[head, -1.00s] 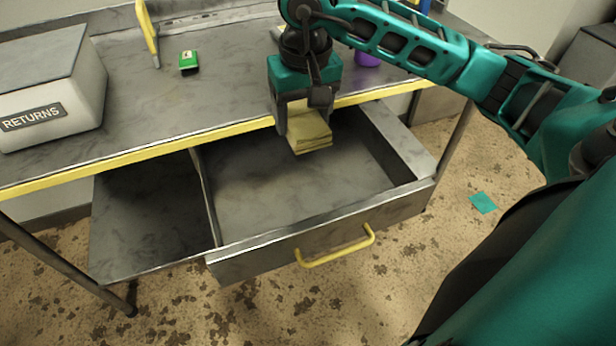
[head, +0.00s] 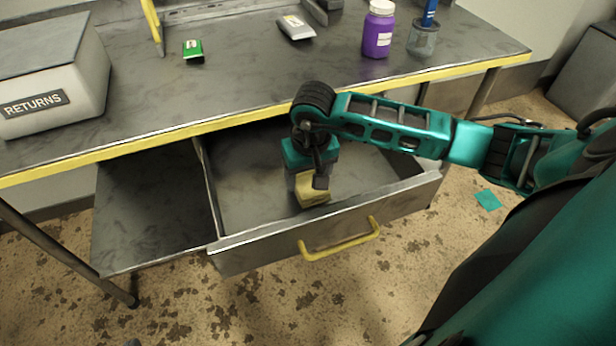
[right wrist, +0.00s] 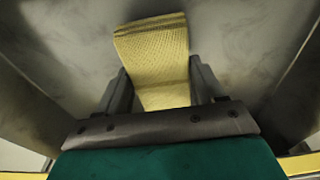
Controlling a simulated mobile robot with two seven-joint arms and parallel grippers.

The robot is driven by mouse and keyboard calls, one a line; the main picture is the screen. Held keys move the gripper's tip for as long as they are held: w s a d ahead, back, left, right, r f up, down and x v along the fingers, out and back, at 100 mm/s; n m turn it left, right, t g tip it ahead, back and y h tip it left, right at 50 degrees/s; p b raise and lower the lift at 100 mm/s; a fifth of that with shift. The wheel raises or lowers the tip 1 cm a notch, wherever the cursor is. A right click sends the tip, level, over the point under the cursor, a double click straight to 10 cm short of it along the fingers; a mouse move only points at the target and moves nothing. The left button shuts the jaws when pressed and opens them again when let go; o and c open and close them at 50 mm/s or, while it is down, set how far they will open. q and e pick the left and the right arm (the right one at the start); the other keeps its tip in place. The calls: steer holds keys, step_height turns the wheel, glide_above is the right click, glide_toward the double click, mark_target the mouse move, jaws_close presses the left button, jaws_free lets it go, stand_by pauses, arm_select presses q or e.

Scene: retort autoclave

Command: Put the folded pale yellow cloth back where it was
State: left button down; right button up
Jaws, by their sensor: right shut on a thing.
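The folded pale yellow cloth (head: 312,190) is held in my right gripper (head: 308,184), low inside the open drawer (head: 250,200) near its front wall. In the right wrist view the cloth (right wrist: 155,60) sticks out between the two fingers (right wrist: 160,90), with the grey drawer floor behind it. Whether the cloth touches the floor I cannot tell. The drawer has a yellow handle (head: 340,243) and hangs under the table. My left gripper is not in view.
On the table (head: 245,75) stand a RETURNS box (head: 50,80), a green box (head: 193,50), a grey-white device (head: 295,27), a purple bottle (head: 377,30) and a mesh cup (head: 423,38). A lower shelf (head: 150,210) lies left of the drawer. The drawer's left part is clear.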

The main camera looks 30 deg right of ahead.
steer(key=shift+f, duration=0.5)
steer(key=shift+f, duration=0.2)
steer(key=o, duration=1.1)
steer(key=shift+r, duration=0.1)
